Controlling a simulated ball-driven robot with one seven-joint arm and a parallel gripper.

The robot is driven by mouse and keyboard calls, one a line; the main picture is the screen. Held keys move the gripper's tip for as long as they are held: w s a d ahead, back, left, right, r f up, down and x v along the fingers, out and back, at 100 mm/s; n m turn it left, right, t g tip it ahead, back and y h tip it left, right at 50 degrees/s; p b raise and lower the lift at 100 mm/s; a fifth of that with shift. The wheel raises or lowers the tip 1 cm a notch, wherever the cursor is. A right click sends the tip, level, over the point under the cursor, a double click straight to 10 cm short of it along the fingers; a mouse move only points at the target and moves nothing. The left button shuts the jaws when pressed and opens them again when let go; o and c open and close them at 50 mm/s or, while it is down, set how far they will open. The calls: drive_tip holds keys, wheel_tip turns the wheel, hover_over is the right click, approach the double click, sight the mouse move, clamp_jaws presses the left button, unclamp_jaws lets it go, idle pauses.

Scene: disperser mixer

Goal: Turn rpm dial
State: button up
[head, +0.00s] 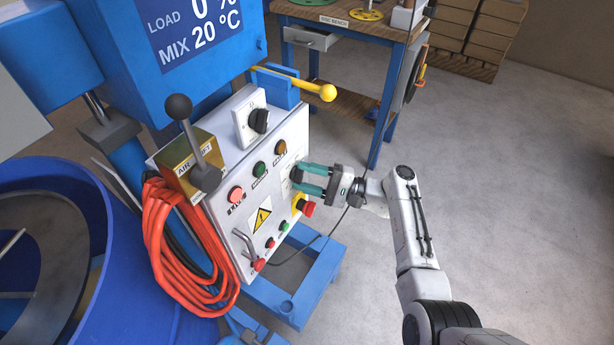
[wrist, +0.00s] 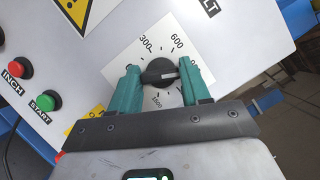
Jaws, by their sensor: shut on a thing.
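The rpm dial (wrist: 160,88) is a round black knob with a raised grip bar on a white scale plate (wrist: 150,35). The plate shows 300 at upper left, 600 at upper right and what looks like 1500 below. My gripper (wrist: 159,72), with teal fingers, is shut on the dial, one finger on each side of its bar. In the head view my gripper (head: 304,178) reaches the dial (head: 296,174) from the right, at the panel's right side. The fingers hide part of the scale, and I cannot tell which number the dial points at.
The control panel (head: 240,180) also carries a red emergency stop (head: 307,208), a black rotary switch (head: 259,120), several buttons and a lever. Orange cable (head: 165,240) hangs at its left. A bench (head: 350,30) stands behind. The floor at right is clear.

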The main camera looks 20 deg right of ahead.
drive_tip(key=shift+f, duration=0.1)
drive_tip(key=o, duration=1.1)
drive_tip(key=shift+c, duration=0.2)
drive_tip(key=v, duration=1.1)
drive_tip(key=shift+b, duration=0.45)
drive_tip(key=shift+w, duration=0.1)
